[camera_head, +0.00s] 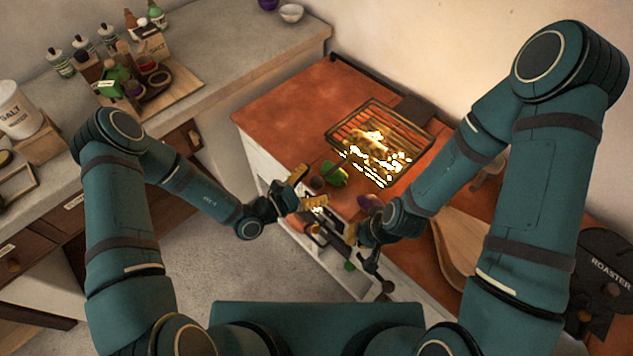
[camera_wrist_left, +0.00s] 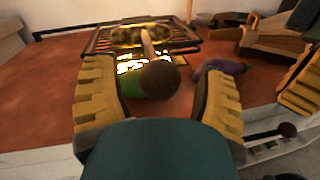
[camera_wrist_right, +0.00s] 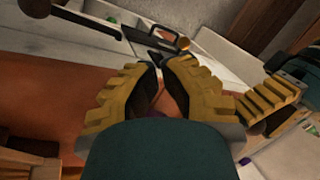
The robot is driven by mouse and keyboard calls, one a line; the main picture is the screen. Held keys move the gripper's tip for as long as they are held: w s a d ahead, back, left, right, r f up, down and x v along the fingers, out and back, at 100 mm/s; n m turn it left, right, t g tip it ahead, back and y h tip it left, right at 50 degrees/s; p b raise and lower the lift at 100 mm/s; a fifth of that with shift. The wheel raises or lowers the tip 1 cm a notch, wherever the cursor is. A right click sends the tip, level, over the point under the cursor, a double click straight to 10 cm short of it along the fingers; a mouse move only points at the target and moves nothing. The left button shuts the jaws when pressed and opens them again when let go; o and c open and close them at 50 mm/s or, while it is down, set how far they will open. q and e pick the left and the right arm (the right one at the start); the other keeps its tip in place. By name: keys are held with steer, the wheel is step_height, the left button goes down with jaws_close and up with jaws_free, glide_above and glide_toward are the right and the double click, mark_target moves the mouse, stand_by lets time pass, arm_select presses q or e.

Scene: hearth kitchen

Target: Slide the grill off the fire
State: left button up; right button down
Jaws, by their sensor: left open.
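The grill (camera_head: 412,128) is a dark wire rack over glowing fire (camera_head: 388,168) on the red-brown counter. A golden-brown food item (camera_head: 372,138) lies on it; the grill also shows at the top of the left wrist view (camera_wrist_left: 185,32). My left gripper (camera_head: 306,188) is open and empty at the counter's front edge, short of the grill. In the left wrist view a green vegetable (camera_wrist_left: 142,82) lies beyond its fingers. My right gripper (camera_wrist_right: 161,66) has its fingertips together, low at the counter front and apart from the grill. Nothing held shows between them.
A purple vegetable (camera_head: 370,202) lies on the counter near my right gripper. A wooden board (camera_head: 455,245) lies to the right, and a dark roaster (camera_head: 605,275) stands further right. The red counter's far left end is clear.

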arm_select(q)
steer(key=shift+w+d, duration=0.2)
steer(key=shift+d, duration=0.1)
steer(key=shift+c, duration=0.3)
